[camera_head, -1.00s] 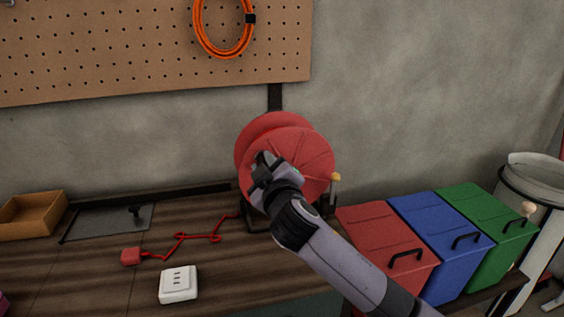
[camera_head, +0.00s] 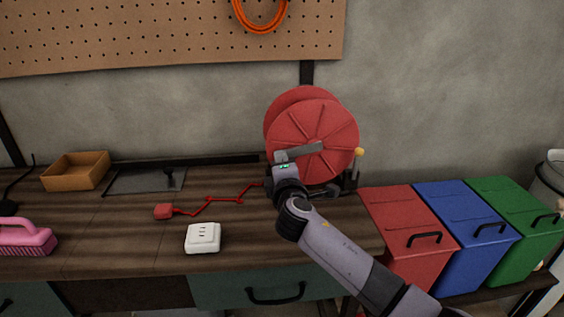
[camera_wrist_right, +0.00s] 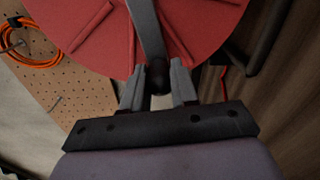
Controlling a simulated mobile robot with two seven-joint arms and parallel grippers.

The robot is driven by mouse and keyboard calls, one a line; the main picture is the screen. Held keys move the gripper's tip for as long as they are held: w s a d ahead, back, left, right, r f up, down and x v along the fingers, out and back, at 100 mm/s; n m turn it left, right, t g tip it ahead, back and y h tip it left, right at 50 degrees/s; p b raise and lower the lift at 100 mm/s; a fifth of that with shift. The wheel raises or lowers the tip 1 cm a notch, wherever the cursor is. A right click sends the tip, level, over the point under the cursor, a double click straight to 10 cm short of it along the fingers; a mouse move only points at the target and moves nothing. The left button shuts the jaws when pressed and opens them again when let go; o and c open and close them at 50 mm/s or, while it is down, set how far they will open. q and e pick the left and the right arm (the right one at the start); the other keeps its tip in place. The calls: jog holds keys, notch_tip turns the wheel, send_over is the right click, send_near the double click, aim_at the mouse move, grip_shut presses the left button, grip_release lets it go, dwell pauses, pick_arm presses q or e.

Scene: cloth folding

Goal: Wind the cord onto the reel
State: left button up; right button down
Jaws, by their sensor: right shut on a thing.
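The red reel (camera_head: 330,120) stands upright on the bench against the wall. Its grey crank arm (camera_head: 305,150) crosses its front face. My right gripper (camera_head: 284,162) is in front of the reel's lower left. In the right wrist view, my right gripper (camera_wrist_right: 158,85) is shut on the dark crank knob (camera_wrist_right: 158,72) at the end of the crank arm (camera_wrist_right: 146,30). The red cord (camera_head: 222,199) lies in a zigzag on the bench, from the reel's lower left to a red plug (camera_head: 163,211). My left gripper is not in view.
A white socket block (camera_head: 202,238) sits near the plug. A pink brush (camera_head: 25,235) and an orange-brown tray (camera_head: 76,170) are at left. Red, blue and green bins (camera_head: 464,235) stand right of the bench. An orange cord coil (camera_head: 261,15) hangs on the pegboard.

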jog(key=shift+w+d+f+n, duration=0.1)
jog(key=shift+d+f+n, duration=0.35)
jog(key=shift+n, duration=0.4)
jog(key=shift+s+d+f+n, duration=0.1)
jog(key=shift+d+f+n, duration=0.1)
jog(key=shift+f+n, duration=0.5)
jog(key=shift+w+d+f+n, duration=0.1)
jog(key=shift+d+f+n, duration=0.3)
jog(key=shift+n, duration=0.55)
jog(key=c, duration=1.1)
grip_release()
jog(key=shift+o, duration=1.1)
jog(key=shift+f, duration=0.1)
jog(key=shift+p, duration=0.3)
